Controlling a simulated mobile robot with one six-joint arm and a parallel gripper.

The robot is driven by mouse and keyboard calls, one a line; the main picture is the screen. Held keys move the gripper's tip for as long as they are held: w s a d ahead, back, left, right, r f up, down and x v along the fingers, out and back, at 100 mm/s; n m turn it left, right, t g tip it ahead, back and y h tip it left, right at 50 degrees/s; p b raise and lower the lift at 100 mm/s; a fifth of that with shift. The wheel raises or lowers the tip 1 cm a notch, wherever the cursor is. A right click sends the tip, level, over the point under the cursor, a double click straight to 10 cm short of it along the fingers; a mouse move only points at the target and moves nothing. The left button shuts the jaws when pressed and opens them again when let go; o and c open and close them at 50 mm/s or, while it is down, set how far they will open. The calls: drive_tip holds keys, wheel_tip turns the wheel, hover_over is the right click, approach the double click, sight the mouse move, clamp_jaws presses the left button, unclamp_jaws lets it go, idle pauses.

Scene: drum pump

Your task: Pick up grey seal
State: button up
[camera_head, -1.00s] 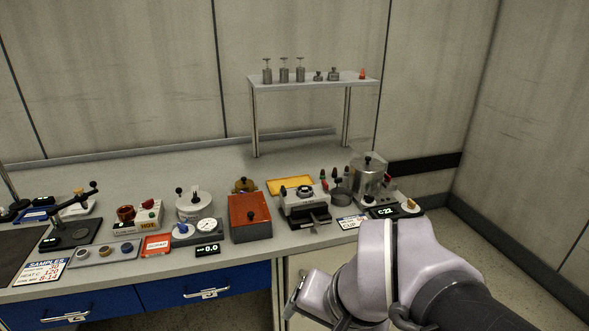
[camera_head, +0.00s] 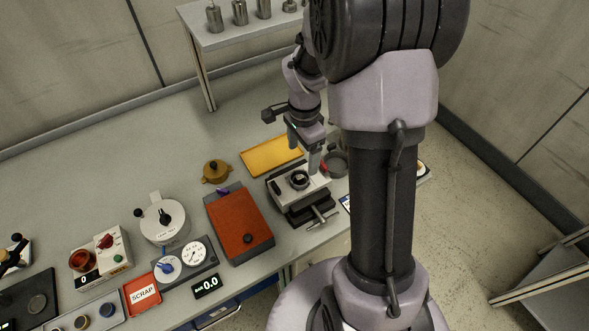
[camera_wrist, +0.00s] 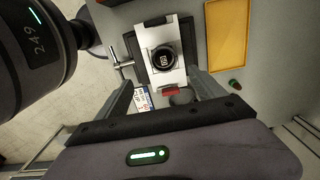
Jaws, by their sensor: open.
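I cannot tell for sure which part is the grey seal. My gripper (camera_head: 303,151) is open and empty, pointing down above the back of a vise-like fixture (camera_head: 284,198). In the wrist view its fingers (camera_wrist: 164,88) are spread either side of the fixture's near end. A dark round part with a pale centre (camera_wrist: 163,58) sits on top of the fixture.
A yellow tray (camera_head: 258,158) lies behind the fixture and a red-orange box (camera_head: 238,225) stands left of it. A dark grey cup (camera_head: 336,163) is close right of my gripper. A raised shelf (camera_head: 211,37) stands at the back. The left rear bench is clear.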

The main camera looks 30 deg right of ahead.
sight(300, 177)
drive_tip(key=f, duration=0.3)
drive_tip(key=f+b, duration=0.1)
drive_tip(key=f, duration=0.3)
drive_tip(key=w+f+b, duration=0.1)
drive_tip(key=f, duration=0.3)
drive_tip(key=shift+f, duration=0.1)
drive_tip(key=shift+s, duration=0.1)
drive_tip(key=shift+c, duration=0.7)
drive_tip(key=c, duration=1.3)
